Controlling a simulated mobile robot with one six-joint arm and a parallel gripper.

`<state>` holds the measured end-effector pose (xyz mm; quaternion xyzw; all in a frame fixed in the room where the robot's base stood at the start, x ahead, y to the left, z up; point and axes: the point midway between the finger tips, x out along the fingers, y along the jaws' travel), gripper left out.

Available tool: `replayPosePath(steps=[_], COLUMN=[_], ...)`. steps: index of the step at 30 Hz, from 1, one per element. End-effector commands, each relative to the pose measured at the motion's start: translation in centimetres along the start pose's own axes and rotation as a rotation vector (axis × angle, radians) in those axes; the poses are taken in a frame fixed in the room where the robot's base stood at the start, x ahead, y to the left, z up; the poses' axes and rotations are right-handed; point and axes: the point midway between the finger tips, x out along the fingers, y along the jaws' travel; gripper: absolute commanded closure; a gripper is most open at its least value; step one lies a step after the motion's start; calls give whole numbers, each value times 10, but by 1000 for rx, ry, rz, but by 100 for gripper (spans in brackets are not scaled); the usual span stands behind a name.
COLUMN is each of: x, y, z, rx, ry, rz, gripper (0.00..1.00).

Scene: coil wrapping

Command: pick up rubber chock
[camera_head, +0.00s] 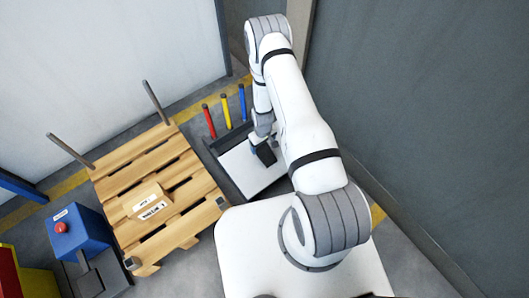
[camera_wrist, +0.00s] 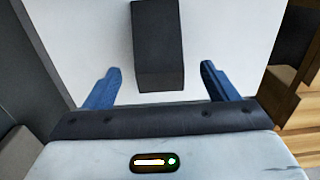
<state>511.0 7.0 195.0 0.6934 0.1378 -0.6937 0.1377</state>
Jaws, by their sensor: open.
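The rubber chock (camera_wrist: 158,45) is a dark block on a white surface. In the wrist view it stands at the top centre, in line with the gap between my fingers. My gripper (camera_wrist: 159,82) is open, with one blue finger on each side of the chock's near end and visible space on both sides. No contact shows. In the head view the dark chock (camera_head: 266,154) shows beside my gripper (camera_head: 258,143) over the white surface; my arm hides part of that area.
The white surface (camera_head: 244,172) lies in a dark-edged tray or table. Red (camera_head: 209,121), yellow (camera_head: 226,111) and blue (camera_head: 242,102) posts stand behind it. A wooden pallet (camera_head: 165,215) with a cardboard box (camera_head: 146,200) is to the left. A grey wall is to the right.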

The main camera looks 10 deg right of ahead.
Motion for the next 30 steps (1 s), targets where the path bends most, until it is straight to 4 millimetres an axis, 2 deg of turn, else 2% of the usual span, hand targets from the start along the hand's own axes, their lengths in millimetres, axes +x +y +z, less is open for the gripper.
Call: replayPosePath(steps=[10,18,30], x=[48,50,50], y=[2,2,2], z=[0,0,0], rx=[0,-1,-1], ry=[0,0,0], rz=[1,1,1], gripper=[20,20,53])
